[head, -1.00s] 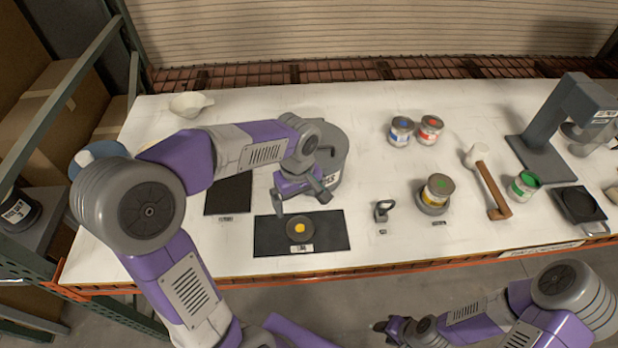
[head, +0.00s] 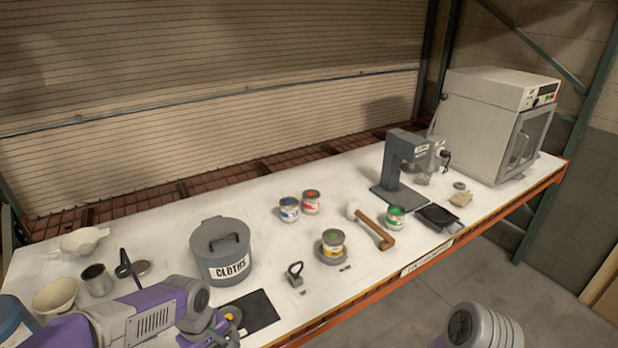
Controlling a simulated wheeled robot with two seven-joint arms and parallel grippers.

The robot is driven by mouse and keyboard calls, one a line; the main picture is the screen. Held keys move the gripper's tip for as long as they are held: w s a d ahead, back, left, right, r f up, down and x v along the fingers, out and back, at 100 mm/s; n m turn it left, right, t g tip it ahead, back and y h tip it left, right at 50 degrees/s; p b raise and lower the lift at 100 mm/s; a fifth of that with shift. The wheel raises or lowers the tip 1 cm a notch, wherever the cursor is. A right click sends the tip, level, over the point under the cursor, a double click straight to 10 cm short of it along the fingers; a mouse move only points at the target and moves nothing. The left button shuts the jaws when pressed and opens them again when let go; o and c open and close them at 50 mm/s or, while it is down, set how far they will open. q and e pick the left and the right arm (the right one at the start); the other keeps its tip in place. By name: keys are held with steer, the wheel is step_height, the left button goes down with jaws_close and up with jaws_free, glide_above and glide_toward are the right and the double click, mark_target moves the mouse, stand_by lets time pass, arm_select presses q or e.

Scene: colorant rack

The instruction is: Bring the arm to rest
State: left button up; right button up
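My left arm reaches in at the lower left, and its gripper (head: 222,328) is low over the bench beside the dark mat (head: 258,312). Its fingers are small and partly cut by the bottom edge, so I cannot tell whether they are open or shut. A grey disc with a yellow centre (head: 232,316) lies on the mat, partly covered by this gripper. I cannot see whether they touch. Only a rounded part of my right arm shows at the bottom right; its gripper is out of the frame.
A grey CLOTHS bin (head: 222,255) stands just behind the mat. A padlock-shaped weight (head: 295,274), several paint tins (head: 332,243) and a mallet (head: 376,231) are on the white bench. A grey stand (head: 405,165) and an oven-like cabinet (head: 495,125) stand farther right.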

arm_select(q)
step_height(320, 180, down, 6)
steer(key=w+d+m+h, duration=0.1)
steer(key=w+d, duration=0.1)
steer(key=w, duration=0.1)
steer(key=s+d+f+m+h, duration=0.1)
steer(key=s+d+f+m, duration=0.2)
steer(key=s+f, duration=0.3)
steer(key=s+d+f+m+h, duration=0.1)
steer(key=s+d+f+m, duration=0.2)
steer(key=f, duration=1.3)
steer(key=s+d, duration=0.2)
steer(key=s, duration=0.2)
steer(key=shift+d+f+t, duration=0.25)
steer(key=shift+d+t, duration=0.05)
steer(key=shift+d, duration=0.1)
